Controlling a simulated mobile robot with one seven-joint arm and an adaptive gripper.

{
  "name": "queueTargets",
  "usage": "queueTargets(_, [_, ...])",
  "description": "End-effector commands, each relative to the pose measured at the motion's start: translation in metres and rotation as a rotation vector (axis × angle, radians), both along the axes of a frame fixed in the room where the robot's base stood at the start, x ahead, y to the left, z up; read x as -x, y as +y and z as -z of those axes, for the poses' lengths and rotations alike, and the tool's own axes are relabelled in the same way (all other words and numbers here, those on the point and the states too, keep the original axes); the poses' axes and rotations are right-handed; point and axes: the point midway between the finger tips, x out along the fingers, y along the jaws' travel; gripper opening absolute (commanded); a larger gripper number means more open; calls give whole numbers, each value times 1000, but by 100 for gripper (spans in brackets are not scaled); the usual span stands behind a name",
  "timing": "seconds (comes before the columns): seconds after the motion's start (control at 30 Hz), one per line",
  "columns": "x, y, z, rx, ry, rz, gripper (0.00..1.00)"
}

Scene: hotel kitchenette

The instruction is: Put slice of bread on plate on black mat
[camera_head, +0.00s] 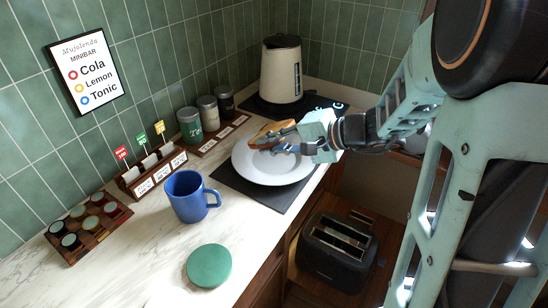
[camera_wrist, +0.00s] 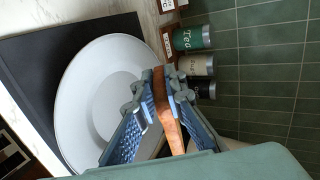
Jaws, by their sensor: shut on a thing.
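My gripper (camera_head: 270,144) is shut on a slice of bread (camera_head: 272,130) and holds it over the far part of the white plate (camera_head: 270,171). The plate lies on the black mat (camera_head: 232,182) on the counter. In the wrist view the bread (camera_wrist: 167,108) stands edge-on between the two fingers of my gripper (camera_wrist: 165,80), with its brown crust showing. The plate (camera_wrist: 85,95) and the mat (camera_wrist: 25,75) lie behind it there. I cannot tell whether the bread touches the plate.
A kettle (camera_head: 281,70) stands at the back, and several canisters (camera_head: 208,112) line the wall. A blue mug (camera_head: 186,197), a green coaster (camera_head: 209,265), a tea-bag rack (camera_head: 152,172) and a capsule tray (camera_head: 88,229) are to the left. A black toaster (camera_head: 337,253) sits lower, right of the counter edge.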

Motion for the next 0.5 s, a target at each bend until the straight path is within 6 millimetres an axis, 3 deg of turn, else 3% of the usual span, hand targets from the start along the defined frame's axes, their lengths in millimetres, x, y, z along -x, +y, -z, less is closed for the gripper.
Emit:
queueTargets(0.1, [0, 0, 24, -1, 3, 1, 0])
queueTargets(0.5, [0, 0, 47, 0, -1, 0, 0])
